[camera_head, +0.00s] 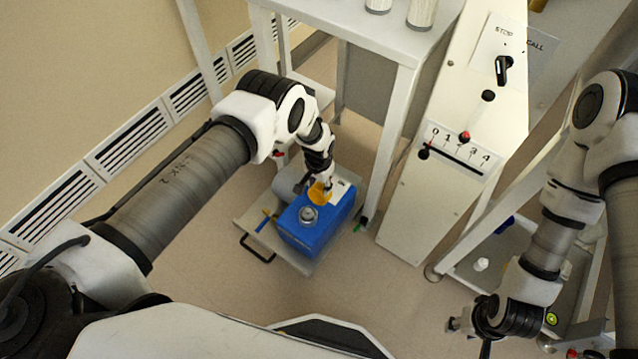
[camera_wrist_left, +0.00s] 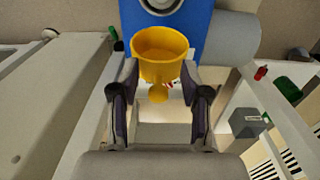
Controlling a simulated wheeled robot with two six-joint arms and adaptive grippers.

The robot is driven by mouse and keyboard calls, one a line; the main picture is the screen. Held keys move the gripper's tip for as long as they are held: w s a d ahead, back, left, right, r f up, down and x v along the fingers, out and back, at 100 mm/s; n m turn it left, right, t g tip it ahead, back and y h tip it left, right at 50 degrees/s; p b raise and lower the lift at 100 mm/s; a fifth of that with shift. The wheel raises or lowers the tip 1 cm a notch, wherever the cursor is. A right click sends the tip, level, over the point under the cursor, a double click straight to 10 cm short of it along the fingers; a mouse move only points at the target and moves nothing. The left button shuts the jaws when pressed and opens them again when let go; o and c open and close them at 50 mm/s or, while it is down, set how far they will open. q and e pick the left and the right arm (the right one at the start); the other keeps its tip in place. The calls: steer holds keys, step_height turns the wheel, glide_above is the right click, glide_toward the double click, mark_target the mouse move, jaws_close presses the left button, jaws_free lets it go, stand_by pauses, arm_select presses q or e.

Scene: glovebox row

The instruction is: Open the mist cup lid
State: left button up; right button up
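A blue box-shaped unit (camera_head: 318,228) stands on a low shelf. It has a round grey cap (camera_head: 308,214) on top, and its edge shows in the left wrist view (camera_wrist_left: 207,22). A yellow cup-shaped piece (camera_head: 318,193) is at the unit's far side. In the left wrist view the yellow piece (camera_wrist_left: 160,58) has a round knob below it. My left gripper (camera_wrist_left: 160,72) has its fingers apart, one on each side of the yellow piece; I cannot tell whether they touch it. My right gripper (camera_head: 468,322) is at the lower right, away from the unit, its fingers unclear. I cannot identify the lid for certain.
A grey cylinder (camera_wrist_left: 231,38) lies beside the blue unit. The pale shelf (camera_head: 248,213) has a black handle (camera_head: 256,250) at its front. A white table (camera_head: 385,35) rises behind, and a tall control panel (camera_head: 440,195) stands to the right. Bare floor lies in front.

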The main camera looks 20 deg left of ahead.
mark_target(319, 189)
arm_select(q)
step_height(319, 189, up, 12)
stand_by(0.4)
steer(key=shift+s, duration=0.1)
steer(key=shift+c, duration=0.3)
